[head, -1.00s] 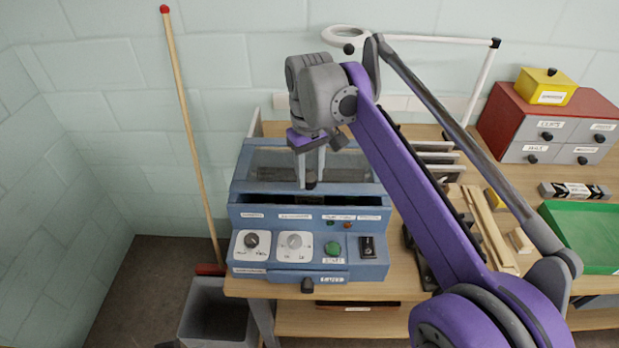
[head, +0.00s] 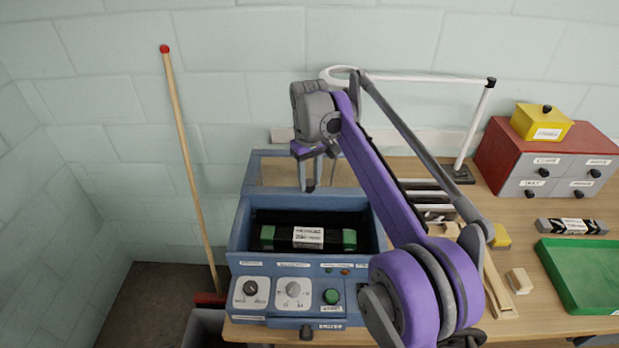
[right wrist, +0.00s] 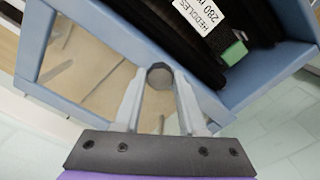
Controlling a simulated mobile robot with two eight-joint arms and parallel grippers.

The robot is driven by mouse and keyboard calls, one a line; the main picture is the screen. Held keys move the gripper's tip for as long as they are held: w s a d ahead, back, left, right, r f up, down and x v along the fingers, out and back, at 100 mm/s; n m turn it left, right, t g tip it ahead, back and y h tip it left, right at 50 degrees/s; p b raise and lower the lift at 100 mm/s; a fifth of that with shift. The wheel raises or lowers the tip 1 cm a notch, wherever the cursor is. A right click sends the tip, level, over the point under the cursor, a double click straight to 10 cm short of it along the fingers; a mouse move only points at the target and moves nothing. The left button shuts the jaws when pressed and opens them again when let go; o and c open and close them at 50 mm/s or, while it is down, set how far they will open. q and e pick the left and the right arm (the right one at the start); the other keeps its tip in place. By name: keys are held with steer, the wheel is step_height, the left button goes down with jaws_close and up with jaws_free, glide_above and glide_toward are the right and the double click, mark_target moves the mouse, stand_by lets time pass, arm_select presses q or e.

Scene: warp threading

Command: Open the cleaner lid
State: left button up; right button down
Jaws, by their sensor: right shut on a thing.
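The cleaner (head: 232,240) is a blue box on the bench with a control panel in front. Its lid (head: 262,156), a blue frame with a clear window, stands raised at the back, so the tub is uncovered. My right gripper (head: 308,186) is at the lid and shut on its dark round knob (right wrist: 160,72), which shows between the fingers in the right wrist view. Inside the tub lies a dark bundle with green ends and a white heddles label (head: 308,236). My left gripper is not in view.
A wooden pole with a red tip (head: 180,130) leans on the wall at left. Right of the cleaner are wooden pieces (head: 519,280), a green tray (head: 585,268) and a red drawer cabinet (head: 497,140). My right arm crosses the cleaner's right side.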

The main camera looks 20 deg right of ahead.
steer(key=shift+c, duration=2.4)
jaws_free()
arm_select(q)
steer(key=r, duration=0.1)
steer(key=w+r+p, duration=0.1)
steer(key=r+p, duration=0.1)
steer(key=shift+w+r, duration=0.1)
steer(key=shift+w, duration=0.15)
arm_select(e)
step_height(320, 180, up, 11)
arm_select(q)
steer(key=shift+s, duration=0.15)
arm_select(e)
steer(key=shift+s+f, duration=0.1)
steer(key=shift+f, duration=0.1)
